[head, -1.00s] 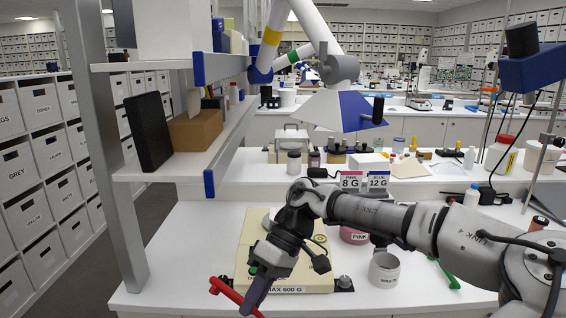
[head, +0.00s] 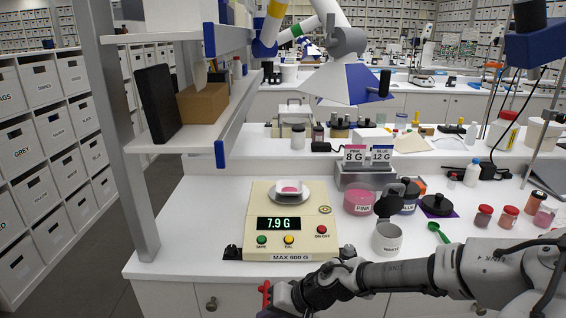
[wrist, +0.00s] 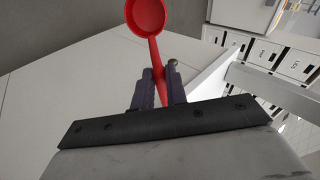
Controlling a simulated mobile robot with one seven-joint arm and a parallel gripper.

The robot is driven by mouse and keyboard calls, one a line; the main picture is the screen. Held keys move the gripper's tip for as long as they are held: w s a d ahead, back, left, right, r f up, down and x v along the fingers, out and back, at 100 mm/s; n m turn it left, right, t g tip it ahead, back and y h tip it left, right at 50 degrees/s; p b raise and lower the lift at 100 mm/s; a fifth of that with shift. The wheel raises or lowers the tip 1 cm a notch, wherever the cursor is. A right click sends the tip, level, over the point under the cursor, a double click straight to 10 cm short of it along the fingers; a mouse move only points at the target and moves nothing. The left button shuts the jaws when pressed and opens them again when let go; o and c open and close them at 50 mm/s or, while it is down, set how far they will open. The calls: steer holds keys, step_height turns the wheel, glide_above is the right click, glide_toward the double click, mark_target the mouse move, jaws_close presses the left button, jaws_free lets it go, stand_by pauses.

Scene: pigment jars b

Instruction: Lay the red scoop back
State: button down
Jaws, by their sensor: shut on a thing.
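My gripper (wrist: 156,88) is shut on the handle of the red scoop (wrist: 148,16) in the wrist view. The bowl sticks out beyond the fingertips and looks empty. In the head view my gripper (head: 274,297) is low, in front of the bench's front edge, below the scale (head: 250,213). Only a small red part of the scoop (head: 265,289) shows there. The open pink jar (head: 359,208) stands right of the scale.
The waste cup (head: 386,245) and blue jar (head: 407,204) stand right of the scale. A green scoop (head: 437,233) lies beyond the cup, near a black lid (head: 437,205) and several red-lidded jars (head: 483,216). A shelf (head: 195,138) overhangs the left.

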steer(key=w+d+f+m+t+h+b, duration=0.1)
steer(key=f+m, duration=0.4)
steer(key=f, duration=0.6)
steer(key=w+d+f+m+t+h+b, duration=0.1)
steer(key=w+f+m+t+h+b, duration=0.1)
steer(key=f, duration=0.9)
steer(key=w+d+f+m+t+h+b, duration=0.1)
steer(key=w+f+m+t+h+b, duration=0.1)
steer(key=f+m+h+b, duration=0.3)
step_height(320, 180, down, 7)
steer(key=m+t+b, duration=0.1)
steer(key=m, duration=0.2)
steer(key=shift+t, duration=0.4)
steer(key=shift+r, duration=0.1)
